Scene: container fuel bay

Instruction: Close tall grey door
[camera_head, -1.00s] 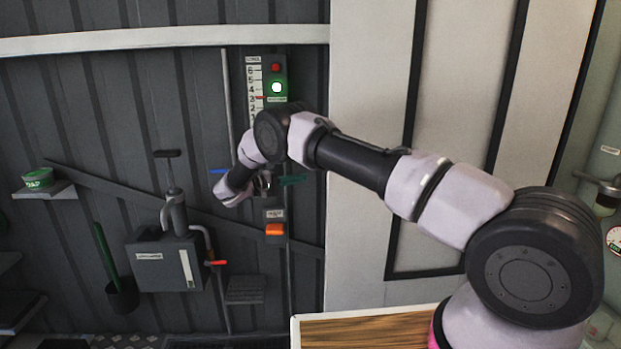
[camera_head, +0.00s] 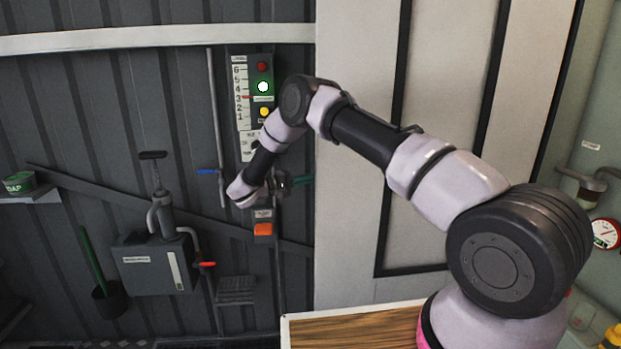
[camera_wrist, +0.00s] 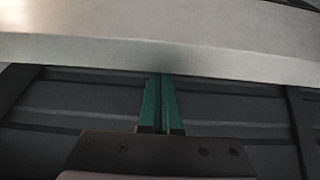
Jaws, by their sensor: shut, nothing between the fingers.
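A tall pale grey panel with black strips (camera_head: 352,130) stands right of the dark corrugated wall in the head view. It looks like the tall grey door; I cannot tell how far it stands open. My gripper (camera_head: 302,180) is at the panel's left edge, its green fingertips pointing right. In the wrist view my gripper (camera_wrist: 160,102) has its two green fingers together and empty. The tips reach the lower edge of a pale flat bar (camera_wrist: 150,55), probably the panel's edge; I cannot tell whether they touch.
A button panel (camera_head: 263,75) with a gauge strip and an orange switch (camera_head: 263,229) are on the wall beside my forearm. A grey pump box (camera_head: 150,265) hangs lower left. A wooden-topped surface (camera_head: 350,328) lies below the arm. A pressure gauge (camera_head: 605,233) is far right.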

